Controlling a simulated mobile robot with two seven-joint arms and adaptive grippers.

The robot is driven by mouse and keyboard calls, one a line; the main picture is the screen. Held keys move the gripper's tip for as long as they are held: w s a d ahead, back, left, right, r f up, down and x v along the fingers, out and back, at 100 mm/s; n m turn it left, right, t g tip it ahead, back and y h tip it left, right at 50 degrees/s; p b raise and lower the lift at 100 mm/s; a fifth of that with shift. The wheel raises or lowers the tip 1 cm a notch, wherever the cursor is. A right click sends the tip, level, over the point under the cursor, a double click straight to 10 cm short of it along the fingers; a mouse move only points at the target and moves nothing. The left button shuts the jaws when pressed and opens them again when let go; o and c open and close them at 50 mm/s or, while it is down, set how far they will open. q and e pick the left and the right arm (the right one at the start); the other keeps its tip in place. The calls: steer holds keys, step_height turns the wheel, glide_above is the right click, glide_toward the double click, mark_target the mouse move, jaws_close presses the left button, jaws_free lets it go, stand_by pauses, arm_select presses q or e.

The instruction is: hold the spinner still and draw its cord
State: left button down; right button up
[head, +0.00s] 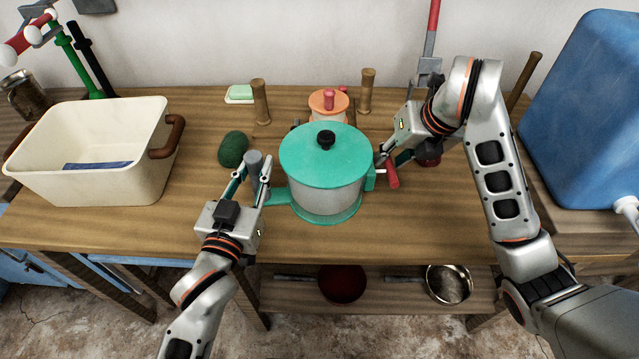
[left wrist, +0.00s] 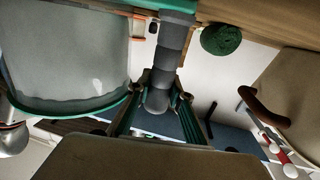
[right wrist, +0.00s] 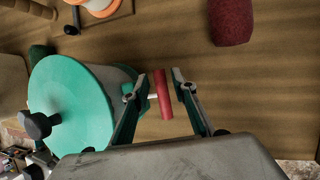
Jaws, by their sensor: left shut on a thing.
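The spinner (head: 320,192) is a translucent pot with a teal lid (head: 318,150) and a black knob, upright on the wooden bench. Its teal arm at the left ends in an upright grey grip (left wrist: 170,50). My left gripper (head: 254,172) is shut on that grey grip. At the spinner's right side is the red cord handle (right wrist: 162,94), close to the wall; hardly any cord shows. My right gripper (right wrist: 154,88) is open, its fingers on either side of the red handle with a gap visible. In the head view the right fingertips are partly hidden.
A cream tub (head: 60,185) stands at the left, a green scrubber (head: 233,149) beside my left gripper. Behind the spinner are an orange-lidded container (head: 328,101) and wooden pegs (head: 366,92). A dark red item (right wrist: 231,22) lies right of it. A blue jug (head: 590,110) stands far right.

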jaws_close()
steer(key=shift+w+d, duration=0.2)
steer(key=shift+d, duration=1.4)
steer(key=shift+w+d, duration=0.15)
steer(key=shift+d, duration=1.4)
steer(key=shift+w+d, duration=0.2)
steer(key=shift+d, duration=1.4)
steer(key=shift+s+a, duration=0.15)
steer(key=shift+a, duration=1.4)
steer(key=shift+s+a, duration=0.2)
steer(key=shift+a, duration=1.4)
steer(key=shift+s+a, duration=0.15)
steer(key=shift+a, duration=1.4)
steer(key=shift+w+d, duration=0.15)
steer(key=shift+d, duration=1.4)
steer(key=shift+w+d, duration=0.2)
steer(key=shift+d, duration=1.4)
steer(key=shift+w+d, duration=0.15)
steer(key=shift+d, duration=1.4)
